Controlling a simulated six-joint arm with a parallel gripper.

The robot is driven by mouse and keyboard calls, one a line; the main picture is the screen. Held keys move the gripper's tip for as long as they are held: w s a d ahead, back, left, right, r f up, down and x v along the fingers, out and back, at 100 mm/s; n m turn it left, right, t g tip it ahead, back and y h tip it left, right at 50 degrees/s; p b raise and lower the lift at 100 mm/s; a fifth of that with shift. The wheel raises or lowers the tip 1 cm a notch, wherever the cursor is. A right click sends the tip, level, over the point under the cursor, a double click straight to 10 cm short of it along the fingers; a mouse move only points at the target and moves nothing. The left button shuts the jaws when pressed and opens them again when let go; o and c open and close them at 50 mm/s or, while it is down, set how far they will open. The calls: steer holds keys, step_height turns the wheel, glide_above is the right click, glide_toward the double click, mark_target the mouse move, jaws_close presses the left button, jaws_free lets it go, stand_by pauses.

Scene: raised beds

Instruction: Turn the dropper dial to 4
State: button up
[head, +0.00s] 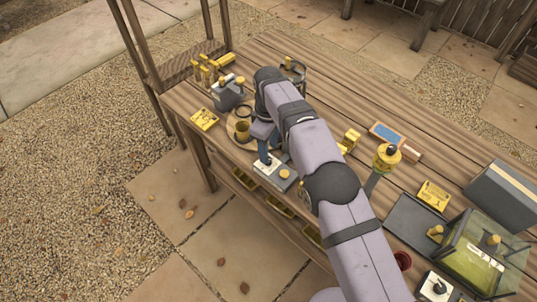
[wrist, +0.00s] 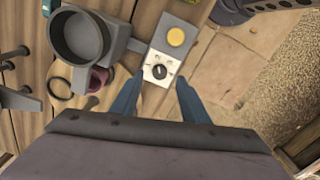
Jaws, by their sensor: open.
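The dial (wrist: 159,71) is a small black knob on a white plate, set on a grey unit with a round yellow button (wrist: 176,37). In the head view the same unit (head: 284,183) stands near the table's front edge, its dial mostly hidden by my gripper. The dial's marks are too small to read, so I cannot tell its setting. My gripper (wrist: 160,78) is open, its two blue fingers on either side of the white plate's near part. The dial sits between and just beyond the fingertips. I cannot tell whether they touch the plate.
A yellow card (head: 204,119) lies nearby. Another white dial plate (head: 437,287) and a glass tank (head: 480,262) are at the lower right. Paving lies beyond the table's front edge.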

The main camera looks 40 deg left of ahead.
steer(key=shift+f+p, duration=0.7)
steer(key=shift+f, duration=1.65)
steer(key=shift+c, duration=0.2)
jaws_close()
